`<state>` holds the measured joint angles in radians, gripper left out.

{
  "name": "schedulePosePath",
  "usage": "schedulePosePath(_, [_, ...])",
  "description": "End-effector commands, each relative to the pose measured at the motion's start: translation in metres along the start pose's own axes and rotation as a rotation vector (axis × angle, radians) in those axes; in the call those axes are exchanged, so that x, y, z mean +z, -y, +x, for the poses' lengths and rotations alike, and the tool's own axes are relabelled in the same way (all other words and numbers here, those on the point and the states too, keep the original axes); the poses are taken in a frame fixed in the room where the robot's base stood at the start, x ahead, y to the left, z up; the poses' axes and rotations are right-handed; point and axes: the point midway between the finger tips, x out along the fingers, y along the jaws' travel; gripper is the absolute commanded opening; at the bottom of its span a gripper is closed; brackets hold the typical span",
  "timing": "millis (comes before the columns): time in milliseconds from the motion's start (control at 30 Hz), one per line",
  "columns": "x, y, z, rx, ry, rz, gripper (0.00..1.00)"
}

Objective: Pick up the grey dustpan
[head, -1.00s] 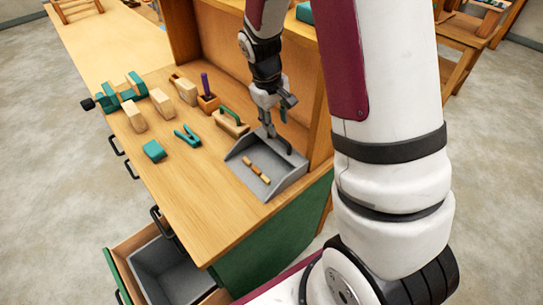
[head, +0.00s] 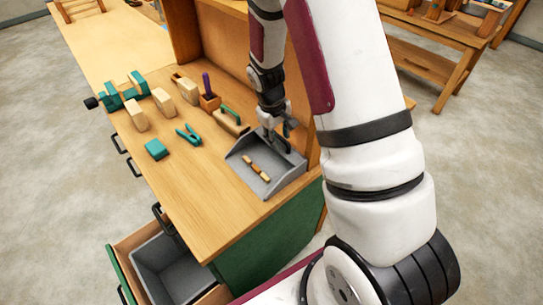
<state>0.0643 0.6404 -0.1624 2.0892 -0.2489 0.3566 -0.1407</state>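The grey dustpan (head: 264,187) lies on the wooden bench top (head: 215,207) near its right end. A few small wood pieces (head: 256,167) lie in its pan. My gripper (head: 279,143) points down at the dustpan's back edge, where the handle is. The fingers are small in this view and partly merge with the dark handle, so I cannot tell whether they are open or closed around it.
A wooden-backed brush with a green handle (head: 231,119) is just left of my gripper. Green pliers (head: 188,135), a green block (head: 156,149) and wooden blocks (head: 136,118) lie further left. The bench's upright wooden back (head: 228,60) stands close behind my gripper. An open drawer (head: 172,268) juts out below.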

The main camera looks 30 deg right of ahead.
Motion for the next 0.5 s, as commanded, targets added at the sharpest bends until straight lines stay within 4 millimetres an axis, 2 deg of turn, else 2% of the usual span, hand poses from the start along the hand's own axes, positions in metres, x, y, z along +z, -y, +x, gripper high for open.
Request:
schedulePosePath(33, [0.0, 0.0, -0.0001, 0.0, 0.0, 0.0, 0.28])
schedulePosePath(167, [0.0, 0.0001, -0.0002, 0.0, 0.0, 0.0, 0.0])
schedulePosePath(500, [-0.0003, 0.0, -0.0005, 0.0, -0.001, 0.0, 0.0])
